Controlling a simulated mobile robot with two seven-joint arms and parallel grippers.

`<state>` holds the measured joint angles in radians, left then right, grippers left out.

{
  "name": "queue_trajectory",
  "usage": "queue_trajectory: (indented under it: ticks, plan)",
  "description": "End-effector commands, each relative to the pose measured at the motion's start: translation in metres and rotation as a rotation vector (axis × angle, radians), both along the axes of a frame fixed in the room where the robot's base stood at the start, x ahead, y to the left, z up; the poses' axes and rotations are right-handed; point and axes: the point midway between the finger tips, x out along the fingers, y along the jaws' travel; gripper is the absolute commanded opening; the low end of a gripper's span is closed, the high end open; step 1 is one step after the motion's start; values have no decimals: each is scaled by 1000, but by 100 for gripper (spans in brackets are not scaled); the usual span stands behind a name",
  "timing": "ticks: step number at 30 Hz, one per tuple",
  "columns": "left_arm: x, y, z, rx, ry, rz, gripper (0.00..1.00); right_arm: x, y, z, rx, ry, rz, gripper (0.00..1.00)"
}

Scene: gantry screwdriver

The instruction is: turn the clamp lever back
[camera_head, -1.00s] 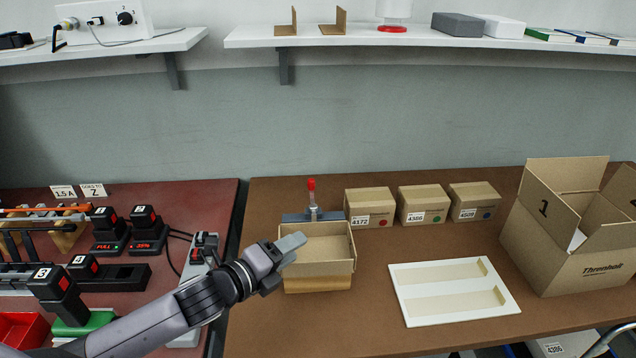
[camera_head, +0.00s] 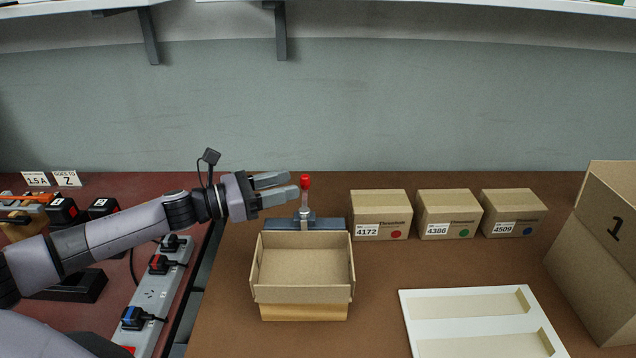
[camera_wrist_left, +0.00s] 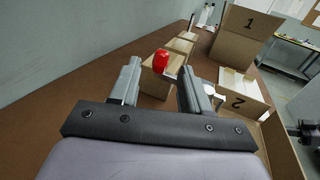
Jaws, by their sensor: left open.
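The clamp lever (camera_head: 305,190) stands upright with a red tip, on a dark clamp base (camera_head: 330,224) behind an open cardboard box (camera_head: 303,308). Its red tip also shows in the left wrist view (camera_wrist_left: 160,62), ahead of and between the fingers in the picture. My left gripper (camera_head: 288,186) is open and empty, just left of the lever, with its fingers pointing right toward it. In the left wrist view the gripper (camera_wrist_left: 158,85) shows its two fingers apart. Whether a finger touches the lever I cannot tell.
Three small closed boxes, 4172 (camera_head: 381,215), 4386 (camera_head: 449,213) and 4509 (camera_head: 513,212), stand right of the clamp. A white tray (camera_head: 410,318) lies in front of them. A large box (camera_head: 600,270) stands at the right. A power strip (camera_head: 150,295) lies at the left.

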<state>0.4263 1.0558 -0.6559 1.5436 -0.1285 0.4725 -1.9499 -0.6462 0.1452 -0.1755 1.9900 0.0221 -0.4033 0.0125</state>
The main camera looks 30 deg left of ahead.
Motion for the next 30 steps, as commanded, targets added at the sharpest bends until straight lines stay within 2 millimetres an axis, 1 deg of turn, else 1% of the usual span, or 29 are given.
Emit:
queue_trajectory:
  ticks: [5, 10, 18, 22, 30]
  plan:
    - [10, -9, 3, -3, -1, 0, 47, -1, 0, 5, 1, 0, 1, 0]
    - [26, -24, 4, -4, -2, 0, 47, 0, -2, 10, -2, -9, -1, 0]
    - [48, -43, 2, -4, 1, 0, 47, -1, -8, 9, -15, -4, -9, 0]
    - [52, -47, 1, -1, 0, 0, 47, 0, -8, 10, -15, -7, -8, 0]
    - [53, -47, 0, -1, 1, 0, 47, 1, -7, 10, -14, -9, -8, 0]
